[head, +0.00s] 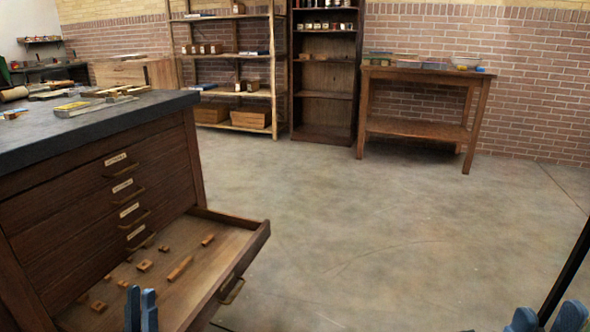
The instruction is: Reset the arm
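My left gripper (141,306) shows at the bottom left as two blue fingertips close side by side. They stand in front of the open bottom drawer (255,238) of a dark wooden cabinet. From this angle I cannot tell whether they touch, and I see nothing held between them. The lower parts of both grippers are cut off by the frame.
The pulled-out drawer holds several small wooden pieces and juts out over the floor. The cabinet's dark top (100,118) carries tools and metal pieces. Shelves (232,60) and a wooden table (425,78) stand along the brick wall. The middle floor (390,230) is clear.

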